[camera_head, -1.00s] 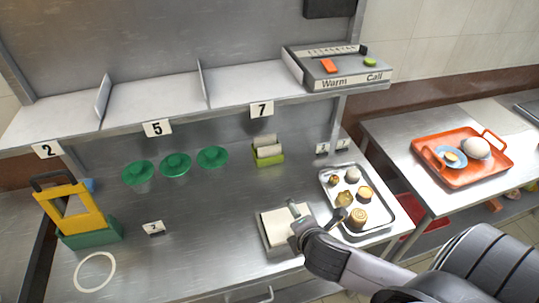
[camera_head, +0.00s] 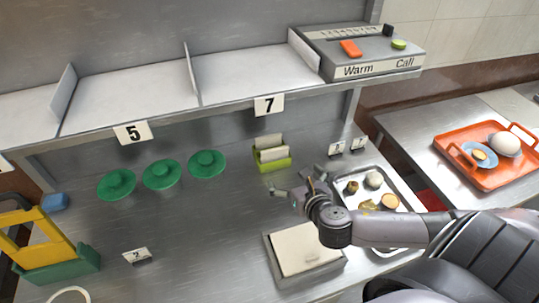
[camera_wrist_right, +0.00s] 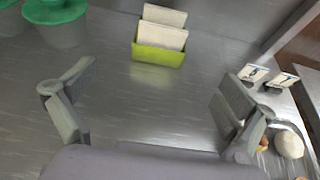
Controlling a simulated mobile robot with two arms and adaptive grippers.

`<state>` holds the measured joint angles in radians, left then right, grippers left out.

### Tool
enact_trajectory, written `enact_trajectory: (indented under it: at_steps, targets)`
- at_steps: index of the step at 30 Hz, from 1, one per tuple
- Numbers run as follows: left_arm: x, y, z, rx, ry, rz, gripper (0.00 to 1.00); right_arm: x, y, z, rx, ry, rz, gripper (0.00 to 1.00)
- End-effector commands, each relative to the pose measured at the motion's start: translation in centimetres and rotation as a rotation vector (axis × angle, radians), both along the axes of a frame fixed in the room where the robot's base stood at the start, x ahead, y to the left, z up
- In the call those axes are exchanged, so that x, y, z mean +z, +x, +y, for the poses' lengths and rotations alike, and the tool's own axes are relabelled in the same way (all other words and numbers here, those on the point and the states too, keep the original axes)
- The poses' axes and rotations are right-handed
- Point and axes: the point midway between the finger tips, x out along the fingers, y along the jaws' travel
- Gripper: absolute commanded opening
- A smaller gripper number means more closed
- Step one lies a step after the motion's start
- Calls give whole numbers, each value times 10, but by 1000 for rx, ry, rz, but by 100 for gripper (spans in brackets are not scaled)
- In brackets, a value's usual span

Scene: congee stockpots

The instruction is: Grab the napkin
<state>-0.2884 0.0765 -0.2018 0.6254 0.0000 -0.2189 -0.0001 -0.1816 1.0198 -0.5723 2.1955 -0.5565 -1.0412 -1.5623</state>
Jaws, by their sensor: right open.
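White napkins stand upright in a lime-green holder (camera_head: 272,160) on the steel counter, below the number 7 sign. The napkins (camera_wrist_right: 165,28) and their holder also show ahead in the right wrist view, beyond my fingertips and roughly between them. My right gripper (camera_head: 297,190) is open and empty, a short way in front of the holder and apart from it. In the right wrist view its two fingers (camera_wrist_right: 150,108) are spread wide. My left gripper is not in view.
A metal tray (camera_head: 408,205) with several food items lies right of my right gripper. A box with a pale top (camera_head: 305,248) sits in front. Green-lidded containers (camera_head: 162,174) stand to the left. Small cards (camera_head: 347,146) stand right of the holder. A shelf (camera_head: 130,95) overhangs the back.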

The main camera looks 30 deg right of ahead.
Motion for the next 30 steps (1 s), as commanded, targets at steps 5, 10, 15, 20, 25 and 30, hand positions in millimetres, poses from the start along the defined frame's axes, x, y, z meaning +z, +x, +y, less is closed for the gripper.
enact_trajectory:
  at_steps: [5, 10, 15, 20, 25, 30]
  targets:
    - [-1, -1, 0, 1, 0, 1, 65, -8, 16, -5, 7, -17, -1, 100]
    - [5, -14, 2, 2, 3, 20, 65, -19, 47, -12, 5, -14, -3, 100]
    - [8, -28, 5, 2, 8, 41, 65, -33, 76, -19, 4, -13, -1, 100]
    - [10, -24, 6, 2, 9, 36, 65, -43, 98, -25, 6, -14, -1, 100]
    - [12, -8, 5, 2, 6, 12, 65, -48, 109, -27, 8, -13, 0, 100]
    - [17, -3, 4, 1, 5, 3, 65, -47, 120, -31, 6, -13, -1, 100]
